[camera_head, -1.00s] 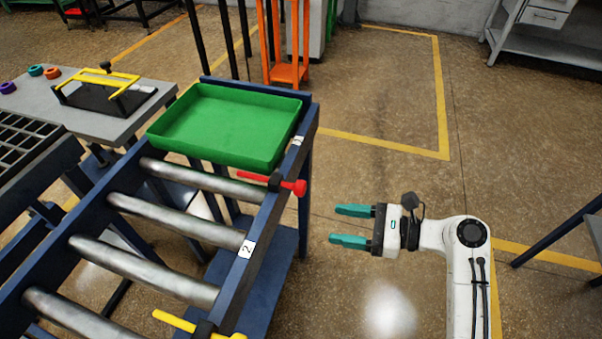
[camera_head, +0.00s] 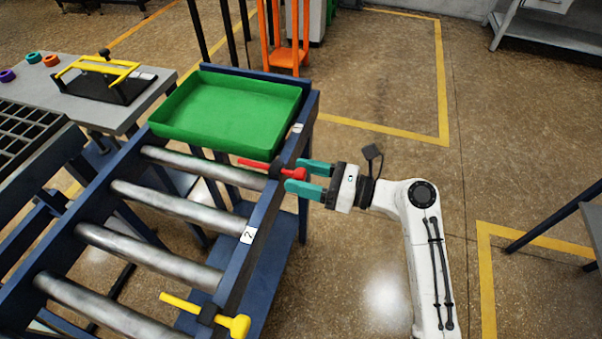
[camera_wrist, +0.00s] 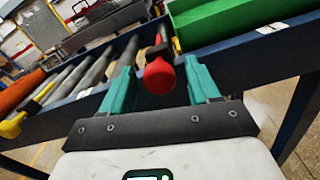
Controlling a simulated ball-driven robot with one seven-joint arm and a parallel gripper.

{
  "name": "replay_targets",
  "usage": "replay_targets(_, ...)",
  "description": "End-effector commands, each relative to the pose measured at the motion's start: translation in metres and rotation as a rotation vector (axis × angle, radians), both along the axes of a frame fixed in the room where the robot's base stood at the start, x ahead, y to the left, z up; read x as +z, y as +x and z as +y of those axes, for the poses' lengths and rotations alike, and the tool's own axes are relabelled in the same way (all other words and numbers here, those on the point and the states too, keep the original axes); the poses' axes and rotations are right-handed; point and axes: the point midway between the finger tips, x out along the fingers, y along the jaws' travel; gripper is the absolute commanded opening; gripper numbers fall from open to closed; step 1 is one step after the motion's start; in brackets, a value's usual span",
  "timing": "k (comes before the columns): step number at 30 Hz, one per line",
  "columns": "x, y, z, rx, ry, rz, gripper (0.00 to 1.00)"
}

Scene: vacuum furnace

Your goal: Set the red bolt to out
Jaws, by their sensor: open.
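The red bolt (camera_head: 272,168) runs across the right rail of the roller rack, with its shaft lying over the rollers side and its knob on the outer side. In the wrist view the round red knob (camera_wrist: 159,76) sits between the two teal fingers. My gripper (camera_head: 306,178) is open, its fingertips at the knob on the outer side of the rail. I cannot tell whether either finger touches the knob. The wrist view shows my gripper (camera_wrist: 160,88) from behind, with the knob hiding most of the bolt's shaft.
A green tray (camera_head: 165,130) sits on the rack's far end, just beyond the red bolt. A yellow bolt (camera_head: 236,325) crosses the same rail (camera_head: 262,214) nearer by, past the label 2. A table (camera_head: 152,98) with a yellow-handled fixture stands left.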

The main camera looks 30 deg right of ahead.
Motion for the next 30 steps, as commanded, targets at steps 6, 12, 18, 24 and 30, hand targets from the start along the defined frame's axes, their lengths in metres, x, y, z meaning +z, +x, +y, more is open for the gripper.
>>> replay_targets(6, -0.0002, 0.005, 0.006, 0.001, -0.001, 0.001, 0.61)
replay_targets(12, -0.0002, 0.0049, 0.0058, 0.001, -0.001, 0.001, 0.6)
replay_targets(18, -0.0002, 0.0049, 0.0057, 0.001, -0.001, 0.001, 0.41)
replay_targets(24, -0.0002, 0.0048, 0.0056, 0.001, -0.001, 0.001, 0.22)
replay_targets(30, -0.0002, 0.0048, 0.0055, 0.001, -0.001, 0.001, 0.03)
